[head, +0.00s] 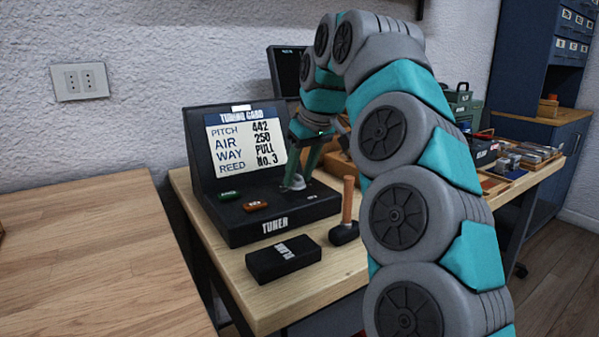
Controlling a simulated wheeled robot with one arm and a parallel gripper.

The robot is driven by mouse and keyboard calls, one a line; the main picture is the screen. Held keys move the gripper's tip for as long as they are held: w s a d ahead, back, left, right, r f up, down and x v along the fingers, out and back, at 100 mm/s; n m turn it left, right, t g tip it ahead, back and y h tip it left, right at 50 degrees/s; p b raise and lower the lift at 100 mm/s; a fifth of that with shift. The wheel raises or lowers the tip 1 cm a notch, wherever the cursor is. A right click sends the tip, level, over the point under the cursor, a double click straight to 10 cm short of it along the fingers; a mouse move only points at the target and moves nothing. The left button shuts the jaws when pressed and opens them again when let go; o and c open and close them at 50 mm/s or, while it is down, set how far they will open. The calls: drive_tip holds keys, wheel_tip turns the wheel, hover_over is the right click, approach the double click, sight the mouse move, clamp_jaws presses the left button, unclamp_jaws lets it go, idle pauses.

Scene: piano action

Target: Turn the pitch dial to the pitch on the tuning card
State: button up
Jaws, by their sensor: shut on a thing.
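The tuner (268,218) is a black box with an upright lid at the left end of the bench. The tuning card (243,139) on its lid reads PITCH 442, AIR 250, WAY PULL, REED No. 3. My gripper (296,180) reaches down over the right side of the tuner's deck. It is shut on a small pale grey dial (295,183), taken to be the pitch dial. The dial's markings and pointer are too small and covered to read. A green button (229,195) and an orange-brown button (255,206) sit left of it.
A black block (283,260) lies in front of the tuner on the wooden bench (335,268). A mallet (346,212) stands just right of the tuner, near my arm. A dark screen (286,69) is behind. Trays and parts (510,160) fill the bench's right side.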

clamp_jaws()
drive_tip(key=shift+f+m+t+h+b, duration=0.2)
drive_tip(key=shift+m+t+h+b, duration=0.15)
drive_tip(key=shift+m+b, duration=0.75)
drive_tip(key=shift+s+a+r+m+h+b, duration=0.15)
drive_tip(key=shift+m+h+b, duration=0.35)
drive_tip(key=shift+m, duration=0.8)
drive_tip(key=o, duration=0.8)
unclamp_jaws()
drive_tip(key=shift+r, duration=0.1)
